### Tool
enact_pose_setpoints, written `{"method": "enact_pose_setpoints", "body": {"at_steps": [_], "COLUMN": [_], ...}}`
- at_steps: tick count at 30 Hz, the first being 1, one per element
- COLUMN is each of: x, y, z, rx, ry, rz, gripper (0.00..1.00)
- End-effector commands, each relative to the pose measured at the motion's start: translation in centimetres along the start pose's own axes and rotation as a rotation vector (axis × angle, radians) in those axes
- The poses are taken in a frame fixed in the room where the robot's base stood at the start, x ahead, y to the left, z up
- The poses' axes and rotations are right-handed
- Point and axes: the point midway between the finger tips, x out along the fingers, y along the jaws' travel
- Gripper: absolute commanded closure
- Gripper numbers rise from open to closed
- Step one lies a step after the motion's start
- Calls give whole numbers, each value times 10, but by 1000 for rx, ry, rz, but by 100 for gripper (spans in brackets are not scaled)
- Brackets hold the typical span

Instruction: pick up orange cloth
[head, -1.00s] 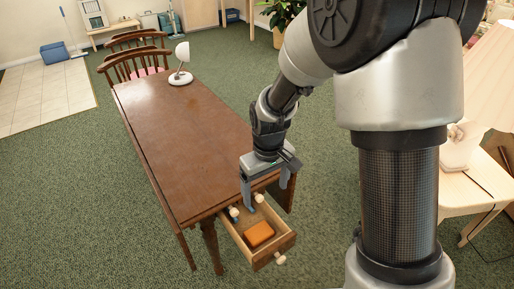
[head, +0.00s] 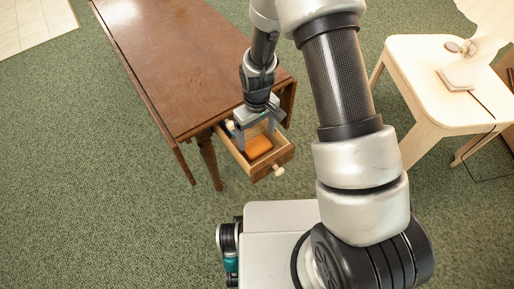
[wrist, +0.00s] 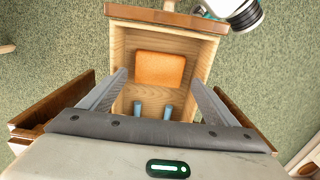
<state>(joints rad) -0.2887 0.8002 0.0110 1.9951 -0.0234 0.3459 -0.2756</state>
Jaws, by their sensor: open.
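The orange cloth (head: 258,147) is a flat, folded-looking rectangle lying on the floor of an open wooden drawer (head: 273,162). In the wrist view the cloth (wrist: 160,69) lies between and slightly beyond my fingertips, near the drawer's front panel. My gripper (head: 255,138) points down over the drawer. Its fingers are spread apart and empty in the wrist view (wrist: 158,79). I cannot tell how far the fingertips are above the cloth. Nothing hides the cloth in the wrist view.
Two small light blue upright items (wrist: 153,110) stand in the drawer nearer my palm. The brown table (head: 180,60) with the drawer stands at the left. A pale side table (head: 440,75) stands at the right. Open green carpet lies in front.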

Motion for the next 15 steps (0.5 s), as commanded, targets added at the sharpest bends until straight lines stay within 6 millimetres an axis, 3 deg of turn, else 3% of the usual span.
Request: {"method": "enact_pose_setpoints", "body": {"at_steps": [9, 15], "x": [43, 52], "y": [1, 2], "z": [0, -1], "rx": [-1, -1], "ry": [-3, 0], "rz": [-1, 1], "gripper": [17, 17]}}
